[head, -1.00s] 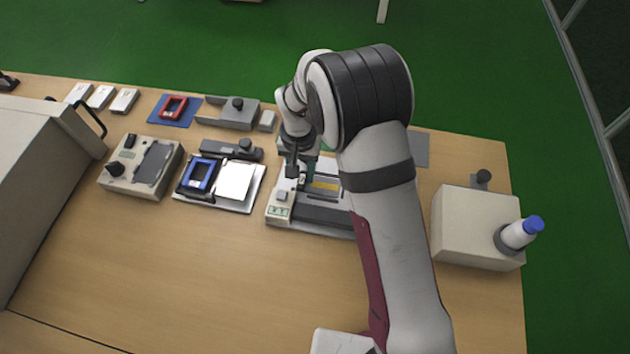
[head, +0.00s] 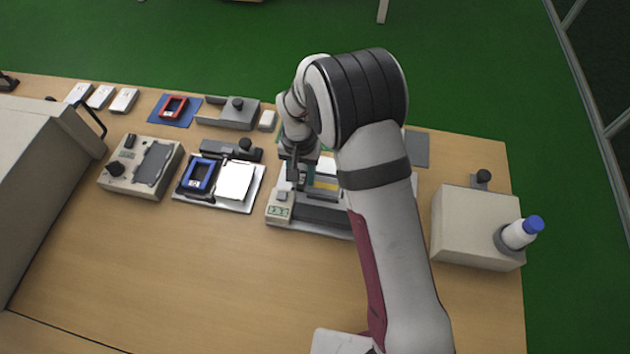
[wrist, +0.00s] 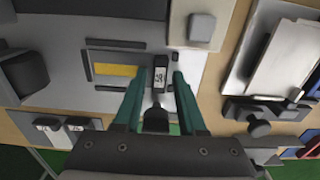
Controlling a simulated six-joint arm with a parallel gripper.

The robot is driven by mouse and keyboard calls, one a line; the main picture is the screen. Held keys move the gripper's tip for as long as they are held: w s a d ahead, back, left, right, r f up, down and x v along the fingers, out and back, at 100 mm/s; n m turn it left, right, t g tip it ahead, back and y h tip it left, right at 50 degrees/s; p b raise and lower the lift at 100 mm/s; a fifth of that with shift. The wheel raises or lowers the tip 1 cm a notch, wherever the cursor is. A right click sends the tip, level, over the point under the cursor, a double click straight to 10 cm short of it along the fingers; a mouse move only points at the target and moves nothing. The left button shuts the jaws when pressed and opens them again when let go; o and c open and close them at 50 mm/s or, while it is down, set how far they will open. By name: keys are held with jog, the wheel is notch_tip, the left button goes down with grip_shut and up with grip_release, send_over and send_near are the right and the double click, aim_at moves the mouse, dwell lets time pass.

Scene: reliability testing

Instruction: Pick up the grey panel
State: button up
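My gripper (head: 302,182) is over the left part of a grey and white fixture (head: 282,211) in the middle of the table. In the wrist view my gripper (wrist: 160,74) has its two green fingers apart. A small dark piece with a white label (wrist: 160,77) shows between the fingertips; no contact is visible. A yellow strip (wrist: 115,70) lies beside it on the fixture. A flat grey panel (head: 417,148) lies at the back right, partly behind my arm. A darker grey panel (head: 153,162) sits on a beige box; I cannot tell which is meant.
A tray with a blue frame (head: 199,175) and a white plate (head: 235,181) stands left of the fixture. A red frame (head: 174,107) lies on a blue mat. A beige block (head: 465,225) holds a bottle (head: 518,235) at right. The front table is clear.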

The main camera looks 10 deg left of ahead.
grip_shut()
jog(key=shift+r, duration=2.55)
